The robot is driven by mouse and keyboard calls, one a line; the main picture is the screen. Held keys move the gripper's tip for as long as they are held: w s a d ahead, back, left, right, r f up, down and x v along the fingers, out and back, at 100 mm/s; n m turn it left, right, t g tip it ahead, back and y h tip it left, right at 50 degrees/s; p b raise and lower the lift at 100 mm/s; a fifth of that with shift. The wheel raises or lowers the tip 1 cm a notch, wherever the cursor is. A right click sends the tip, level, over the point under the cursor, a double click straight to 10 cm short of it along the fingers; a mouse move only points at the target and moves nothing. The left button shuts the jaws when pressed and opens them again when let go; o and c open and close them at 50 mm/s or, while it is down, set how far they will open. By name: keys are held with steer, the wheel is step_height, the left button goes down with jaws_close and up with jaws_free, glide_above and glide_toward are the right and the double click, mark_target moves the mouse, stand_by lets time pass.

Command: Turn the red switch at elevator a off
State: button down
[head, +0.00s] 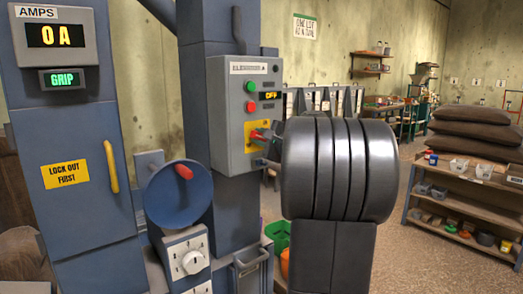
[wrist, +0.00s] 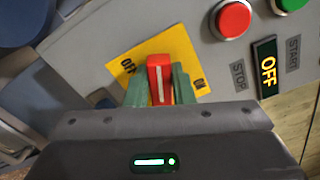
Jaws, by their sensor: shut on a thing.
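The grey control box (head: 235,150) on the blue column has a label reading ELEVATOR A, small in the head view. The red switch (wrist: 160,75) sits on a yellow plate (wrist: 178,45) with OFF at one side and ON at the other. In the wrist view its white line runs nearly upright, between the two labels. My gripper (wrist: 160,92) is shut on the switch, one greenish finger at each side. In the head view the red switch (head: 258,133) shows just left of my wrist. The box's display (head: 265,95) reads OFF.
A green button (head: 251,86) and a red button (head: 250,107) sit above the switch. At left is a cabinet (head: 70,180) with a 0 A meter and GRIP display. A blue disc (head: 170,200) with a red handle stands between. Open floor (head: 430,250) lies at right by shelves.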

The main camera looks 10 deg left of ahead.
steer(key=shift+f+n+b, duration=0.25)
steer(key=shift+n+b, duration=0.9)
steer(key=shift+b, duration=0.1)
steer(key=shift+f+n+b, duration=0.25)
steer(key=shift+n+b, duration=0.9)
steer(key=shift+b, duration=0.1)
steer(key=c, duration=1.2)
jaws_free()
steer(key=shift+r, duration=0.1)
steer(key=shift+c, duration=0.2)
steer(key=shift+s, duration=0.1)
steer(key=v, duration=1.3)
steer(key=shift+s+d, duration=0.25)
